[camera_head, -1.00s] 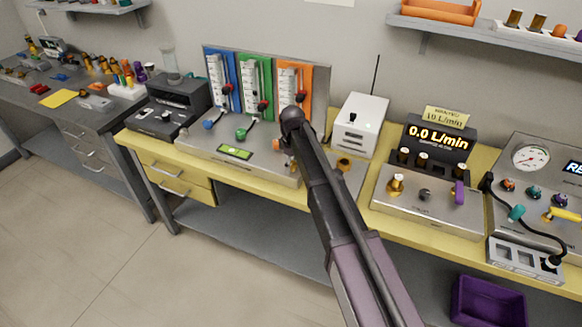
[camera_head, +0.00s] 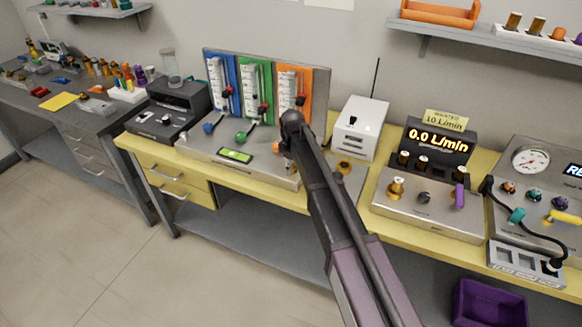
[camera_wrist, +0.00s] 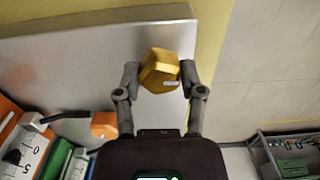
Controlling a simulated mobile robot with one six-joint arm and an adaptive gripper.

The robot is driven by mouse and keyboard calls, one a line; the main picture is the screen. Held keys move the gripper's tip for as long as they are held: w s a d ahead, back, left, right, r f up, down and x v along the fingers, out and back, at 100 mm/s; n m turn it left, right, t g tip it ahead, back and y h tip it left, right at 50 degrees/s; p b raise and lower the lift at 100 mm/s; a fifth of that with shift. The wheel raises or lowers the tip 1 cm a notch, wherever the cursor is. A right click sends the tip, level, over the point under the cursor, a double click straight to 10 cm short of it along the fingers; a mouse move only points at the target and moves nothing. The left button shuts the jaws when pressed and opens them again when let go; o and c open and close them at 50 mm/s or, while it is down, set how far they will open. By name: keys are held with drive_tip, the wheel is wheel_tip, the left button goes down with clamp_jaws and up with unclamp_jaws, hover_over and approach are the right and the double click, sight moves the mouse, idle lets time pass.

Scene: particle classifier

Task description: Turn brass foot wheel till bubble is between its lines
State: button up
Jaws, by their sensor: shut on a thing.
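The brass foot wheel (camera_wrist: 160,72) is a faceted gold piece at the edge of a grey metal plate (camera_wrist: 75,55) in the wrist view. My gripper (camera_wrist: 160,78) is shut on it, one finger on each side. In the head view my arm covers most of the gripper, and I cannot make out the held wheel there. The level vial (camera_head: 235,155) is a bright green window on the front of the flowmeter stand. The bubble and its lines are too small to read.
Blue, green and orange flowmeter panels (camera_head: 296,90) stand behind the plate. An orange knob (camera_wrist: 104,124) is close to my left finger in the wrist view. A white box (camera_head: 360,128) and a display reading 0.0 L/min (camera_head: 436,140) stand to the right. The floor in front is clear.

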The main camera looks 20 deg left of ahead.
drive_tip(key=shift+m, duration=0.3)
drive_tip(key=m, duration=0.9)
drive_tip(key=shift+s+d+m, duration=0.1)
drive_tip(key=shift+m, duration=0.3)
drive_tip(key=m, duration=0.9)
drive_tip(key=shift+m, duration=0.3)
drive_tip(key=o, duration=1.1)
drive_tip(key=shift+o, duration=0.3)
